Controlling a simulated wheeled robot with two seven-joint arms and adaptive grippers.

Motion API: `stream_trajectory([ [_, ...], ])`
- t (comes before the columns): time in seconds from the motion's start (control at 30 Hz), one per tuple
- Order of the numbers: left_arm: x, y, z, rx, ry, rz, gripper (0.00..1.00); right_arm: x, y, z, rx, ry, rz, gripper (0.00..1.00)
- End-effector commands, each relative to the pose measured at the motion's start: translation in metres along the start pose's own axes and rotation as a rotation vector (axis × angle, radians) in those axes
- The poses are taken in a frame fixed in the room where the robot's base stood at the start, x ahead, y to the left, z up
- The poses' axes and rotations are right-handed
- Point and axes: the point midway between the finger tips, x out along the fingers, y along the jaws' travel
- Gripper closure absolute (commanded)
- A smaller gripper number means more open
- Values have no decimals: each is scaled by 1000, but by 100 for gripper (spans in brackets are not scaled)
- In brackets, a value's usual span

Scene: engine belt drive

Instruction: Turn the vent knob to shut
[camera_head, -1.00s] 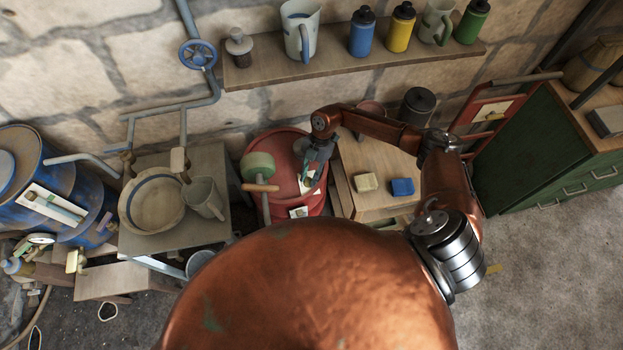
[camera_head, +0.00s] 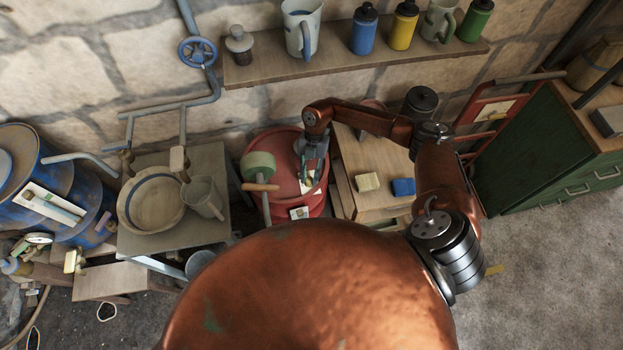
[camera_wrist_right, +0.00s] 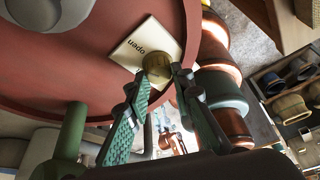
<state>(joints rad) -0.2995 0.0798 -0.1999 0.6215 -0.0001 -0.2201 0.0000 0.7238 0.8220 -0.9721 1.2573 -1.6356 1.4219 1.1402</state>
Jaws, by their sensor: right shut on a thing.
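The vent knob (camera_wrist_right: 159,66) is a small round brass-coloured knob at the edge of the red drum. In the right wrist view a pale label (camera_wrist_right: 136,45) reading "open" lies beside it. The red drum (camera_head: 286,172) stands against the wall in the head view. My right gripper (camera_wrist_right: 163,78) has its green-padded fingers on either side of the knob and is shut on it. In the head view this gripper (camera_head: 311,172) reaches down over the drum's right part and hides the knob. My left gripper is not in view.
A wooden cabinet (camera_head: 385,205) with a yellow block (camera_head: 367,182) and a blue block (camera_head: 402,187) is close on the right. A shelf (camera_head: 300,68) with bottles and mugs is above.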

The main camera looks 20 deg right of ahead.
Motion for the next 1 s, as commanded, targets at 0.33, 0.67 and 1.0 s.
stream_trajectory([
  [0.33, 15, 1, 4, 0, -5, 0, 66, 3, -1, 2, -304, 0, -137, 100],
  [0.67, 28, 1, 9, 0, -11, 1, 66, 3, 0, 1, -594, 2, -258, 100],
  [1.0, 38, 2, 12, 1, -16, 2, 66, 4, 1, -1, -881, 5, -376, 100],
])
